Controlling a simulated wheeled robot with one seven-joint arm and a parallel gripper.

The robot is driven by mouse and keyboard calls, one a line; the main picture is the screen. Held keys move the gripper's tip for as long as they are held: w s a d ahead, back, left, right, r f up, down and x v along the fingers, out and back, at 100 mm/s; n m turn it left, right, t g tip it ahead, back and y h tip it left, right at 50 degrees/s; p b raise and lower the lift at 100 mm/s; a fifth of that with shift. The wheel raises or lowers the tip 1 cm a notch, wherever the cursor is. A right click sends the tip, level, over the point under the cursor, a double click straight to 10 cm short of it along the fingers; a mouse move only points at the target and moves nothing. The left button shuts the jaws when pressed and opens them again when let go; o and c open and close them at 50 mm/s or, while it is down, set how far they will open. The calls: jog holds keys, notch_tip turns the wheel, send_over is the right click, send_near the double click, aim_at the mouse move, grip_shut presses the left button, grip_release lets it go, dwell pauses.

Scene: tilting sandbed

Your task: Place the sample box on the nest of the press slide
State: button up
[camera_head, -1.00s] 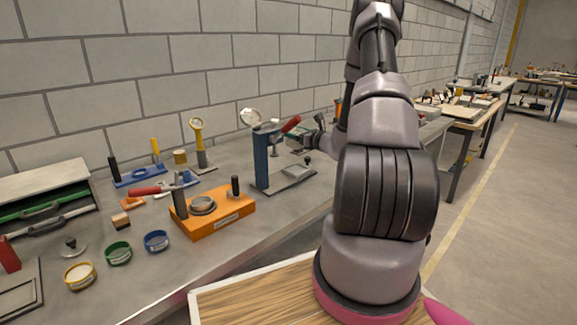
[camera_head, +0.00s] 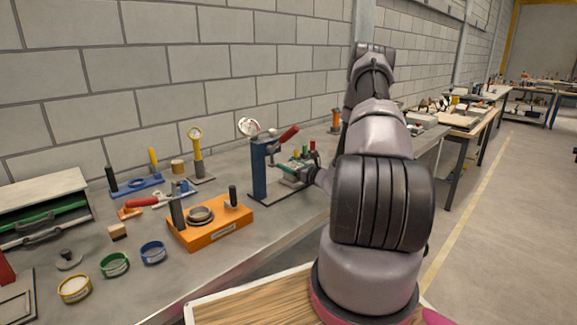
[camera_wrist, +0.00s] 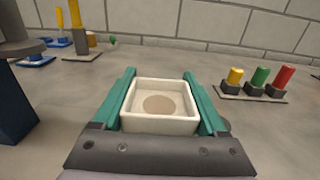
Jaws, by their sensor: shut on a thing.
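The sample box (camera_wrist: 160,98), a cream square open tray with a tan disc inside, sits between the teal fingers of my gripper (camera_wrist: 162,75) in the wrist view. The fingers are shut on its left and right sides. In the head view my gripper (camera_head: 291,169) is just right of the press (camera_head: 259,168), which has a blue column, a red lever and a round dial. The press base plate (camera_head: 270,193) shows partly below my gripper. The slide's nest is hidden behind my gripper and the box. The press column (camera_wrist: 12,100) stands at the left of the wrist view.
A stand with yellow, green and red knobs (camera_wrist: 258,80) is behind and right of the box. An orange fixture (camera_head: 211,226) stands left of the press, with several coloured rings in front of it. The brick wall bounds the bench behind.

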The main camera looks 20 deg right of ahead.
jog(key=shift+f, duration=0.15)
jog(key=o, duration=1.6)
jog(key=shift+c, duration=0.2)
jog(key=shift+s+d, duration=0.1)
jog(key=shift+s, duration=0.05)
jog(key=v, duration=1.1)
jog(key=shift+s, duration=0.35)
jog(key=shift+d, duration=0.1)
